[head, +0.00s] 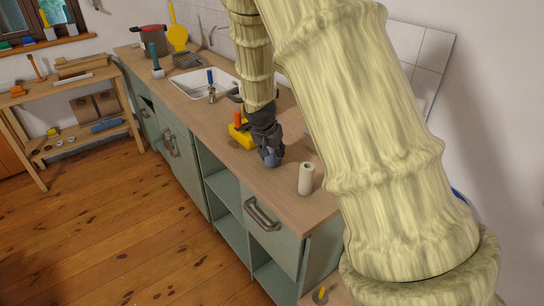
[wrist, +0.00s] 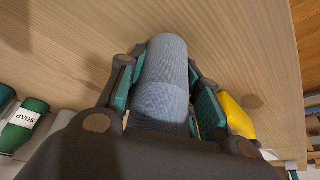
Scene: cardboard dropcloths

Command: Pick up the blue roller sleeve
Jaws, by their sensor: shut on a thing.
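The blue roller sleeve (wrist: 165,72) is a grey-blue cylinder in the middle of the wrist view, its far end pointing toward the wooden counter. My gripper (wrist: 166,95) is shut on it, with a teal pad against each side. The near end is hidden by the gripper body. In the head view my dark gripper (head: 268,138) is low over the counter, and a bit of the sleeve (head: 272,157) shows at its fingers. I cannot tell whether the sleeve touches the counter.
A white roll (head: 306,178) stands on the wooden counter (head: 225,165) to the right of my gripper. A yellow object (head: 242,135) is close on the left. The sink (head: 207,82) lies further back. A green soap bottle (wrist: 24,122) shows in the wrist view.

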